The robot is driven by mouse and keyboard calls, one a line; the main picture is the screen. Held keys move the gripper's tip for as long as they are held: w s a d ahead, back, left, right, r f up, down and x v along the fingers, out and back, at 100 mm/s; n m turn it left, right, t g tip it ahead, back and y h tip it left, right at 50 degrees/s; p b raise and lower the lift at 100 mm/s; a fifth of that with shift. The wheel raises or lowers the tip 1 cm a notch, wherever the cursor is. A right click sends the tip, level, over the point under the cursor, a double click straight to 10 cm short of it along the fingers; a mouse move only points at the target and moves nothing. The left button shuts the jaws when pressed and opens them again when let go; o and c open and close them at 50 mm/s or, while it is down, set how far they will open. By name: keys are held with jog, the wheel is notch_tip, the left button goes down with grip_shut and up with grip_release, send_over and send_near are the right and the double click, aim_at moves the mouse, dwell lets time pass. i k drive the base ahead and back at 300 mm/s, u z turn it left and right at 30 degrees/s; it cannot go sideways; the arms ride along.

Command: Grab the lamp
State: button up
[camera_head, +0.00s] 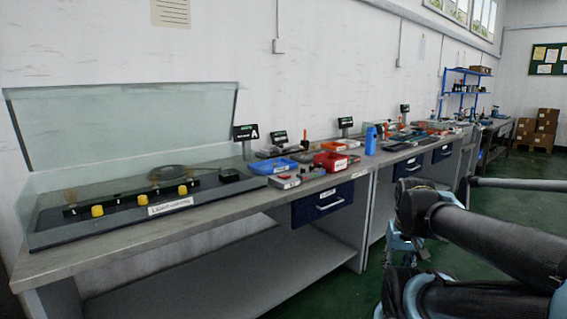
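I cannot pick out a lamp for certain. A clear-walled case (30,215) with its lid raised stands on the left end of the workbench. Inside it is a dark fixture with several yellow knobs (140,198) and a white label (171,206) too small to read surely. A dark round coil-like item (168,172) lies behind the knobs. My dark arm links show at the right, in front of the bench, apart from it. My gripper's fingers are not visible.
The workbench (230,205) runs back to the right. On it are a blue tray (273,166), a red bin (330,161), a blue bottle (370,140) and small displays. A blue shelf (463,90) and cardboard boxes (545,125) stand far back. Some green floor (335,285) is clear.

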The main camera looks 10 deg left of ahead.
aim_at(275, 156)
jog(key=z, duration=0.05)
jog(key=i, duration=1)
jog(key=u, duration=0.05)
